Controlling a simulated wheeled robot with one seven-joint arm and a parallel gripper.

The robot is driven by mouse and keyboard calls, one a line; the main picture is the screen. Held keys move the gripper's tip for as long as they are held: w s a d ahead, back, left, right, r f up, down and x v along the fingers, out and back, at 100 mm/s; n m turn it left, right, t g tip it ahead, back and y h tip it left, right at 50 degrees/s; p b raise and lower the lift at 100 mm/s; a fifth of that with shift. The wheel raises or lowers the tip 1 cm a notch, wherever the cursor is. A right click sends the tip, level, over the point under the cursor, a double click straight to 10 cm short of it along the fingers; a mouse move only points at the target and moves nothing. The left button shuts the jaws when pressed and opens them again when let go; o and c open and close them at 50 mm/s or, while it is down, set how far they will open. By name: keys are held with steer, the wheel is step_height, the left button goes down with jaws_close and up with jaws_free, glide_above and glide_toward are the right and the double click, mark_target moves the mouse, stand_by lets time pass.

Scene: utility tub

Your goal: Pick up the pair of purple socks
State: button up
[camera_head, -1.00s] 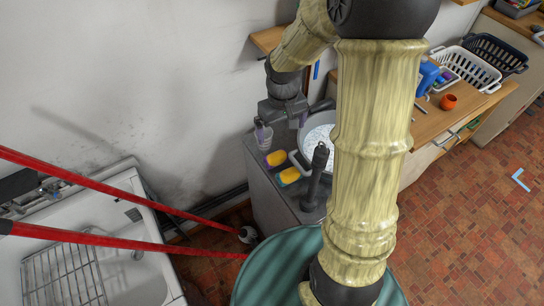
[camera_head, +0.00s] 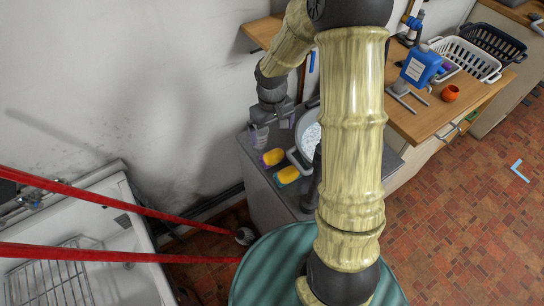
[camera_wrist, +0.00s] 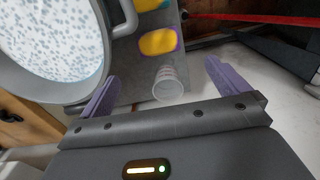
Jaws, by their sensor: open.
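I cannot make out a pair of purple socks for certain. A small purple patch (camera_head: 446,68) shows in the white basket (camera_head: 467,61) on the wooden counter, too small to identify. My gripper (camera_head: 262,134) is over the grey counter by the wall, and the wrist view shows it open (camera_wrist: 162,70), with two lavender fingers apart. A clear cup (camera_wrist: 168,84) appears between the fingers, not gripped. Two yellow sponges (camera_head: 272,157) (camera_head: 288,175) with coloured undersides lie beside it. My arm hides part of the counter.
A pot of speckled white content (camera_wrist: 50,45) stands close by my gripper. A blue jug (camera_head: 421,66), an orange pot (camera_head: 450,93) and a dark basket (camera_head: 493,44) are on the wooden counter. A white sink (camera_head: 132,262) and red poles (camera_head: 110,201) are at left.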

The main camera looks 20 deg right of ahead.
mark_target(272, 152)
step_height(272, 152, down, 8)
steer(key=shift+w+f, duration=0.1)
steer(key=shift+w, duration=0.05)
steer(key=shift+d+p, duration=0.1)
steer(key=shift+p, duration=0.2)
steer(key=shift+f+p, duration=0.55)
steer(key=shift+f, duration=2)
steer(key=shift+w, duration=0.15)
steer(key=c, duration=1.1)
